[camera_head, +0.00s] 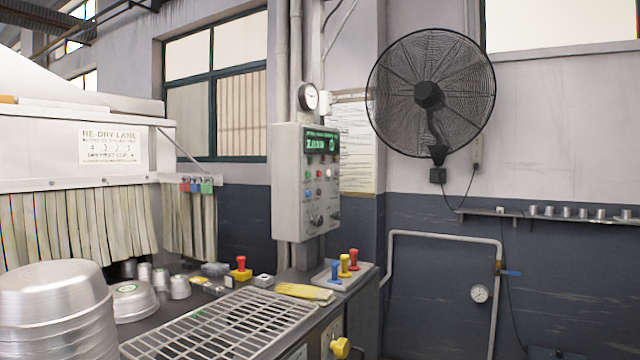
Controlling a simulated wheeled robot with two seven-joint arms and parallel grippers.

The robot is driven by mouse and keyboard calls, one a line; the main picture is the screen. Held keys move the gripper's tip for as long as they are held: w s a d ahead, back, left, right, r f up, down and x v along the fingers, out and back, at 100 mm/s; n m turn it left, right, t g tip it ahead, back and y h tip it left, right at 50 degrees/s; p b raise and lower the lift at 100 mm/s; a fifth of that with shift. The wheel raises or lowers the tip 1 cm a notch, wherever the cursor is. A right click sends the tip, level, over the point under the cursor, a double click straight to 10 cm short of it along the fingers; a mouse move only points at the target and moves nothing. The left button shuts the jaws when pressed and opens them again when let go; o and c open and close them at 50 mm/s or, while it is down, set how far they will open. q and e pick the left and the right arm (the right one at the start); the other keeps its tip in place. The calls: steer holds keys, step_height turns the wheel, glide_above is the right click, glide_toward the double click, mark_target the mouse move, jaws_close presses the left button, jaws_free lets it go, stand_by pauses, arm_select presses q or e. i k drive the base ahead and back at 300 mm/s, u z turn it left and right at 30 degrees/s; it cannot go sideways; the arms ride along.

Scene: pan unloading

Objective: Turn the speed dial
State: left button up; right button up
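A pale grey control box (288,180) hangs on a post above the back of the counter. It has a green lit display (321,144), coloured buttons and dark knobs (316,221) low on its face. Another dark knob (335,216) is at its lower right. The labels are too small to read, so I cannot tell which knob is the speed dial. A yellow knob (340,347) is on the counter's front. Neither of my grippers is in view.
A metal grate (222,325) covers the counter's middle. Stacked metal pans (55,310) stand at left, before a strip-curtained machine (75,232). Coloured stamps (344,263) and a yellow brush (304,291) lie below the box. A wall fan (430,95) hangs at right.

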mark_target(318, 220)
steer(key=z, duration=1.55)
steer(key=i, duration=2.1)
steer(key=u, duration=2.4)
